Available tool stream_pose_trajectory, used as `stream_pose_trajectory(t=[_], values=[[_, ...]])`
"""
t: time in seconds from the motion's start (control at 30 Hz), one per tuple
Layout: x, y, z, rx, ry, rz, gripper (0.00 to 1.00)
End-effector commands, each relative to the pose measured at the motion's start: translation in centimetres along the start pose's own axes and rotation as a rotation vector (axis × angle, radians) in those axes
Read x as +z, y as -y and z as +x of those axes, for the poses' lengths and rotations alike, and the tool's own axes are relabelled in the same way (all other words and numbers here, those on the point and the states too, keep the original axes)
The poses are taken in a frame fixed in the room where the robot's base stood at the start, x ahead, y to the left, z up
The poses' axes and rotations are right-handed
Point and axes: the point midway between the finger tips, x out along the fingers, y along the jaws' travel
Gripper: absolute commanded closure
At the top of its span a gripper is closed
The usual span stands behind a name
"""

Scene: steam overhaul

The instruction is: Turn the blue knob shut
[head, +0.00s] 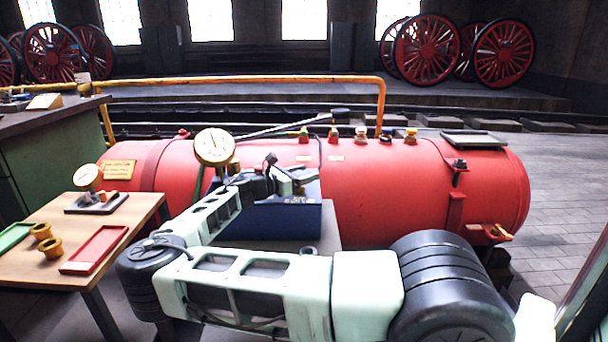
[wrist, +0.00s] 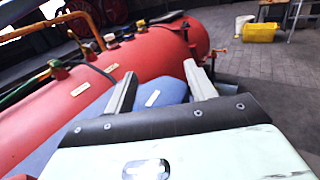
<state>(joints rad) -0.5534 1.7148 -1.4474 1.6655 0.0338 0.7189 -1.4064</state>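The blue knob (head: 386,137) is small and dark, on top of the red boiler (head: 430,180), between a white knob (head: 361,133) and a yellow knob (head: 411,135). In the wrist view the blue knob (wrist: 126,34) is a small dark shape towards the upper left, beyond my fingers. My gripper (wrist: 160,70) has its two fingers well apart with nothing between them. In the head view my gripper (head: 288,181) is above a blue box, in front of the boiler and left of and below the blue knob. How far the knob is turned is too small to tell.
A green knob (head: 304,135) and an orange knob (head: 333,133) stand further left in the row. A white gauge (head: 214,147) rises left of my gripper. A blue box (head: 282,220) lies below it. A yellow pipe (head: 250,79) runs behind the boiler. A grey tray (head: 474,140) lies right.

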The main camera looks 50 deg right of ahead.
Motion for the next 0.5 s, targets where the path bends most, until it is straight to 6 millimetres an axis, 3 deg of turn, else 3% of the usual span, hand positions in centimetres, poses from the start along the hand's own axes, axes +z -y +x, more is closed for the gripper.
stream_pose_trajectory(t=[0.33, 0.5], values=[[0.0, 0.1, -0.1, -0.002, 0.0, -0.001, 0.33], [0.1, 0.0, -1.8, 0.001, -0.001, -0.001, 0.33]])
